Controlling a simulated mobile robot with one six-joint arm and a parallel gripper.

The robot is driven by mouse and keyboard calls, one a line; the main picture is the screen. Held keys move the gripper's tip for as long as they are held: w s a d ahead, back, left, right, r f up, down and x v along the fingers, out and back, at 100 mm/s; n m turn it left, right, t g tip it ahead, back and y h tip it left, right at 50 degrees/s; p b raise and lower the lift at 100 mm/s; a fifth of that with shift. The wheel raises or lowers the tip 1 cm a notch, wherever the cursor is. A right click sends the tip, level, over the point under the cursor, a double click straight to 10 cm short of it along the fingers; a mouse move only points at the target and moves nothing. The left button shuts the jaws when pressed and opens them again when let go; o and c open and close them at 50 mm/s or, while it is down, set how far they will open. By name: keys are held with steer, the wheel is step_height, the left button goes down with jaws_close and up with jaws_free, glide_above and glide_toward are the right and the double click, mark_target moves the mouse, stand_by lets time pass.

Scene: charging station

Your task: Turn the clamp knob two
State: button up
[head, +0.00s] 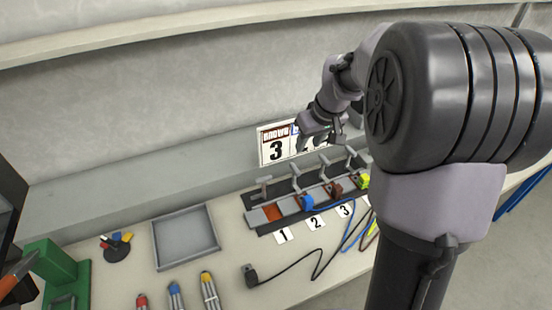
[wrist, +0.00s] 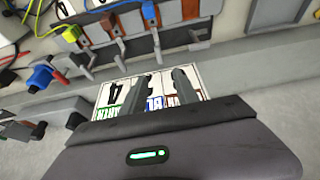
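The row of clamps stands on a dark base on the bench. The grey handle of clamp two (head: 296,172) rises behind the blue plug (head: 307,202) at label 2 (head: 316,222). In the wrist view that handle (wrist: 157,46) hangs below the blue plug (wrist: 149,12). My gripper (head: 322,138) is above and behind the row, in front of the placard. In the wrist view my gripper (wrist: 160,88) has two separate dark fingers with a gap between them and nothing in it. The fingertips point toward the clamp handles and appear apart from them.
Clamp one (head: 264,184) stands at the left by an empty orange slot (head: 272,213). Handles three (head: 325,162) and four (head: 350,154) stand close at the right. The placard (head: 274,146) is behind. A grey tray (head: 186,238) and a loose black plug (head: 250,275) lie left.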

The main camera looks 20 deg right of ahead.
mark_target(295, 168)
steer(key=b+x, duration=0.2)
steer(key=x, duration=0.6)
steer(key=b+x, duration=0.3)
steer(key=x, duration=0.5)
steer(key=shift+s+d+f, duration=0.1)
steer(key=shift+d, duration=0.15)
jaws_close()
